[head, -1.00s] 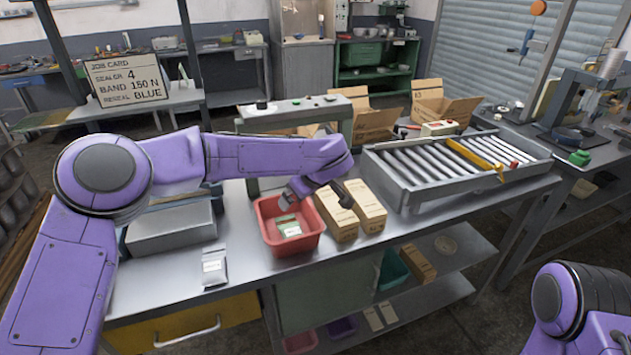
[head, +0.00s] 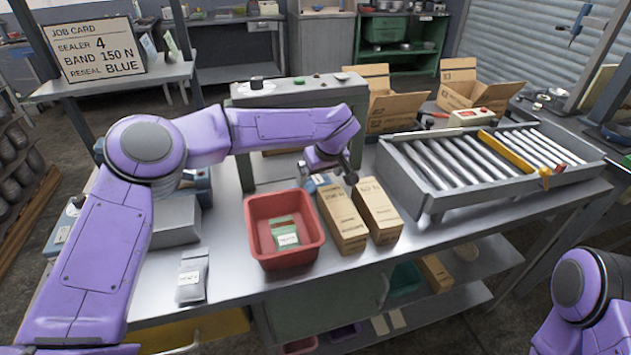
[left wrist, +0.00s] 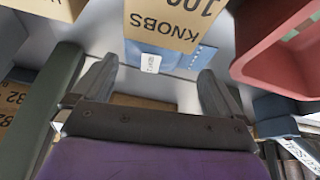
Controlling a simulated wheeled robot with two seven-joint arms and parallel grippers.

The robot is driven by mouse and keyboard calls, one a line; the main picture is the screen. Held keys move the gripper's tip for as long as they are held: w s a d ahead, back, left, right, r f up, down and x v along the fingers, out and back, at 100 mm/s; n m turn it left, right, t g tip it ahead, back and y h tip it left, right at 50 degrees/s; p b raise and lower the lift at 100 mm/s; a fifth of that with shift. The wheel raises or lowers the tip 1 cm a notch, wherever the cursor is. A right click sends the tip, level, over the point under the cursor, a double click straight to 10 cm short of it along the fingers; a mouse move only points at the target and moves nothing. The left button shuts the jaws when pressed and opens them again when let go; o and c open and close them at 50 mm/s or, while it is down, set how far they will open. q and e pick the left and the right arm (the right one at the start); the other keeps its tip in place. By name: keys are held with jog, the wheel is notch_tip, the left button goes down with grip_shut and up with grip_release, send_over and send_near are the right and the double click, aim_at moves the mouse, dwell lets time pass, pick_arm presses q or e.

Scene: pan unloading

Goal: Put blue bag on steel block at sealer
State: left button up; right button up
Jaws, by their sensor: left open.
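The blue bag (head: 318,181) lies on the bench behind the cardboard boxes, partly hidden by them and my gripper. In the left wrist view the blue bag (left wrist: 178,60) has a white label and lies flat by the KNOBS box, ahead of my fingertips. My left gripper (head: 338,177) is open and empty, close to the bag and apart from it. It also shows in the left wrist view (left wrist: 155,88). A plain grey metal block (head: 177,222) sits at the bench's left, beside a blue-grey device (head: 198,187). My right arm shows at lower right; its gripper is out of view.
A red bin (head: 262,252) holds a green bag with a white label (head: 284,236). Two upright cardboard boxes (head: 343,222) (head: 377,215) stand beside it. A silver bag (head: 191,277) lies front left. A green-grey arch (head: 245,140) stands behind; a roller tray (head: 410,183) is at right.

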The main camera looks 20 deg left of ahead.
aim_at(321, 181)
pick_arm(q)
jog(key=w+f, duration=0.2)
jog(key=f, duration=0.1)
jog(key=w+f, duration=0.1)
jog(key=shift+a+f, duration=0.2)
jog(key=shift+f, duration=0.1)
jog(key=shift+s+r, duration=0.3)
jog(key=shift+s, duration=0.2)
jog(key=c, duration=1.2)
jog(key=shift+o, duration=0.2)
